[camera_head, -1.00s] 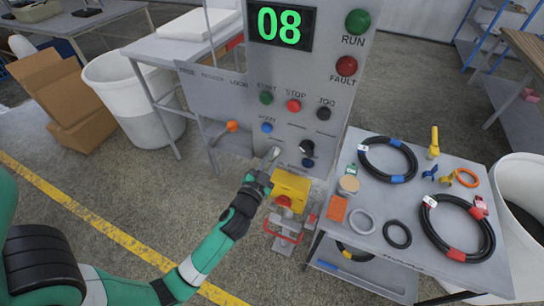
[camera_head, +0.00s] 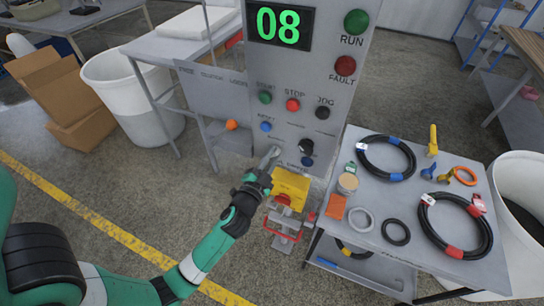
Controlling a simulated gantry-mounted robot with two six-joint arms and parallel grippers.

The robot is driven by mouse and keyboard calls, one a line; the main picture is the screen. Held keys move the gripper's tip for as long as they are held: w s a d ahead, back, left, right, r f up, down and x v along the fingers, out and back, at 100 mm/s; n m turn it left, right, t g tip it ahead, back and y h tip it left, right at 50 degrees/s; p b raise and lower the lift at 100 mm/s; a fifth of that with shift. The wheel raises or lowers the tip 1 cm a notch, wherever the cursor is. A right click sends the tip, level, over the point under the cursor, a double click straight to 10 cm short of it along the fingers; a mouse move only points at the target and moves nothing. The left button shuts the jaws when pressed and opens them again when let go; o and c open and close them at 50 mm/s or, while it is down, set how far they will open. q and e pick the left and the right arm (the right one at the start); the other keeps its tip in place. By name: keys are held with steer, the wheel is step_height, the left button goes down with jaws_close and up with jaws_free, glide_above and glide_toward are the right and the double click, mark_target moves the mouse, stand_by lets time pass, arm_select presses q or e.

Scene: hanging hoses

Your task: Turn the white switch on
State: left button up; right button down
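A grey control panel (camera_head: 325,98) stands upright in the middle, with a lit green display reading 08. My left gripper (camera_head: 271,158) reaches up from below to the panel's lower part. Its tips are at or very near a small pale spot under the blue button, which may be the white switch; the gripper partly covers it, so its setting and any contact cannot be told. The fingers are too small to show whether they are open or shut. A dark knob (camera_head: 306,146) sits right of the gripper. My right gripper is not in view.
A grey cart (camera_head: 372,246) with coiled hoses stands at the right. A white bin (camera_head: 126,92) stands at the left.

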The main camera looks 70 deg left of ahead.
arm_select(q)
steer(key=o, duration=0.4)
steer(key=b+v, duration=0.2)
steer(key=v, duration=0.9)
steer(key=shift+s+d, duration=0.2)
steer(key=shift+d, duration=0.05)
